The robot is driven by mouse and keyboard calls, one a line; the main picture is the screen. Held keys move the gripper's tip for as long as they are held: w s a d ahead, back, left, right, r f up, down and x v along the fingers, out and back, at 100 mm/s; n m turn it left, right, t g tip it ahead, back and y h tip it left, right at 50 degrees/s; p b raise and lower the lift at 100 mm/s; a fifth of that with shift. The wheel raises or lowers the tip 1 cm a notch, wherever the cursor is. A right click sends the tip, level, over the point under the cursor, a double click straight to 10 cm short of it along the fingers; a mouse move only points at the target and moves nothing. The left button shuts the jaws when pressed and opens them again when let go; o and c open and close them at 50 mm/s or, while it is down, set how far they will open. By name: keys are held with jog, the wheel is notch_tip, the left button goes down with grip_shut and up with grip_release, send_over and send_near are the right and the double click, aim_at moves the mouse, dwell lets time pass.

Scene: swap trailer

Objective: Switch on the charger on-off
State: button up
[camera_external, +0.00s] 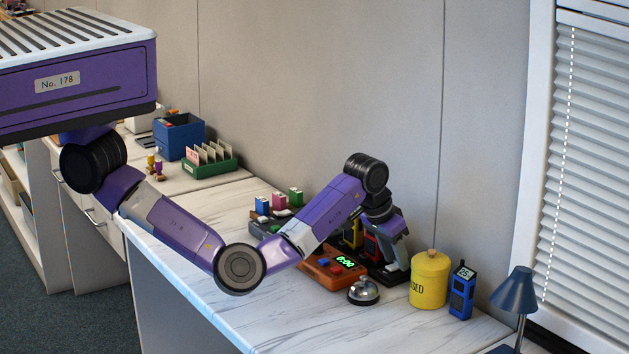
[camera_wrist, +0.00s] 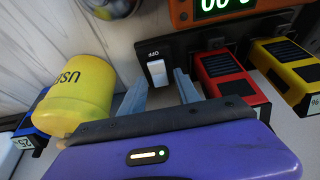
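The charger is a black base (camera_wrist: 186,45) with a red device (camera_wrist: 228,77) and a yellow device (camera_wrist: 288,62) docked in it. Its white rocker switch (camera_wrist: 156,71) sits at the left end in the wrist view, beside an upside-down "OFF" label (camera_wrist: 153,54). I cannot tell clearly which way the rocker is tipped. My gripper (camera_wrist: 160,82) is open and empty, its two grey fingers one on each side of the switch in the picture; contact is not clear. In the external view the charger's base (camera_external: 393,278) is partly hidden behind my arm and wrist.
An orange timer (camera_external: 328,273) with a green display stands against the charger. A silver bell (camera_external: 363,292), a yellow canister (camera_external: 429,285) and a blue handheld device (camera_external: 461,292) are close by on the right. The marble-look desk front (camera_external: 300,315) is clear.

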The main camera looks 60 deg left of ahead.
grip_shut()
jog(key=shift+r+p, duration=0.15)
jog(key=shift+p, duration=0.15)
jog(key=shift+w+r+p, duration=0.15)
jog(key=shift+r+p, duration=0.1)
jog(key=shift+p, duration=0.9)
jog(key=g+p, duration=0.1)
jog(key=p, duration=0.2)
jog(key=shift+w, duration=0.15)
jog(key=shift+w+f+g+p, duration=0.1)
jog(key=shift+g+p, duration=0.6)
jog(key=shift+p, duration=0.4)
jog(key=shift+w+f+g+p, duration=0.1)
jog(key=shift+f+g+p, duration=0.1)
jog(key=shift+g+p, duration=0.25)
